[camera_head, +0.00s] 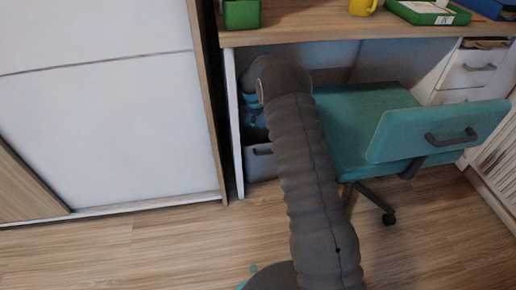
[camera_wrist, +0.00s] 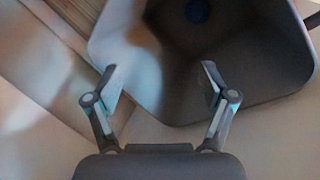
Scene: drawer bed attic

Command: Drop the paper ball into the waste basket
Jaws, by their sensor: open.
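My gripper (camera_wrist: 160,85) is open in the wrist view, with nothing between its two fingers. Its fingertips overlap the near part of a grey waste basket (camera_wrist: 120,50), whose wide mouth opens below and beyond them. In the head view my arm reaches under the desk and hides much of what is there, including most of the gripper.
A wooden desk (camera_head: 300,22) stands over the arm, with a green box (camera_head: 241,13) and a yellow cup (camera_head: 362,6) on it. A teal swivel chair (camera_head: 365,125) is close to the arm's right. A white sliding-door wardrobe (camera_head: 110,110) stands left. The wooden floor (camera_head: 130,255) in front is clear.

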